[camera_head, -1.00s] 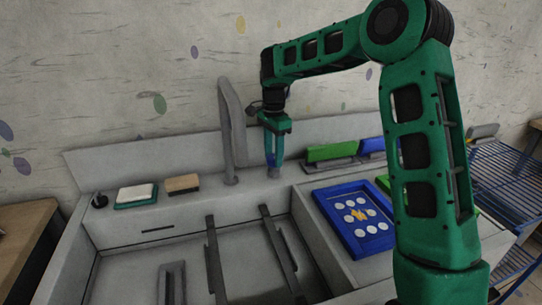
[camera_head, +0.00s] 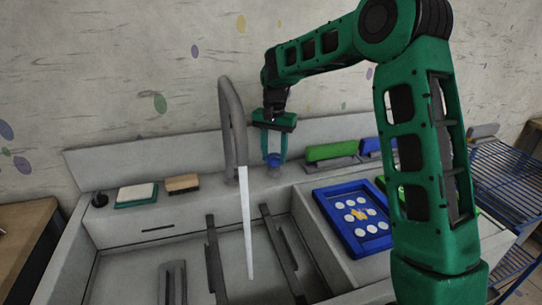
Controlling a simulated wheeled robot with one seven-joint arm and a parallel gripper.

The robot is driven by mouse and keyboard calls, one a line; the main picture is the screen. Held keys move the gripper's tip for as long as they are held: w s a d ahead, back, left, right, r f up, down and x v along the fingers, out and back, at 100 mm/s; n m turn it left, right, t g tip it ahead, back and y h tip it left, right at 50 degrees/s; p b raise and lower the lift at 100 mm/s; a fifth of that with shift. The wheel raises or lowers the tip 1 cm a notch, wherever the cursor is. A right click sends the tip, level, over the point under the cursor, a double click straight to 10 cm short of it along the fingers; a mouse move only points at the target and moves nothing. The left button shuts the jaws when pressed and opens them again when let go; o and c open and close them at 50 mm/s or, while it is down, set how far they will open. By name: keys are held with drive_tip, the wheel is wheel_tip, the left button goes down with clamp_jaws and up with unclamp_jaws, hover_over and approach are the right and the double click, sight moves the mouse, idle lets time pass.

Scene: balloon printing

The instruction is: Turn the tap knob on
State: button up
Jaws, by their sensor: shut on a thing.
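The tap (camera_head: 235,120) is a tall grey curved spout at the back of the sink counter. A pale stream of water (camera_head: 246,220) runs from its end down into the sink basin. The tap knob (camera_head: 274,160) is a small blue-grey knob on the ledge to the right of the spout. My gripper (camera_head: 274,155) points down over the knob, with its green fingers shut on it. The fingers partly cover the knob.
The sink (camera_head: 190,250) has dark rails across it. A blue frame with white dots (camera_head: 355,217) lies on the counter at right. Green (camera_head: 331,151) and blue blocks stand behind it. A sponge (camera_head: 183,183) and a white-topped pad (camera_head: 136,194) lie at left.

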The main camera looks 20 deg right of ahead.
sight(275, 156)
drive_tip(key=n, duration=0.5)
drive_tip(key=shift+w+r+n, duration=0.15)
drive_tip(key=shift+w+n, duration=0.05)
drive_tip(key=shift+n, duration=0.1)
drive_tip(key=n, duration=0.5)
drive_tip(key=shift+d, duration=0.1)
idle(0.3)
drive_tip(key=o, duration=1.1)
drive_tip(key=shift+s, duration=0.1)
wheel_tip(275, 156, up, 11)
drive_tip(key=shift+f, duration=0.2)
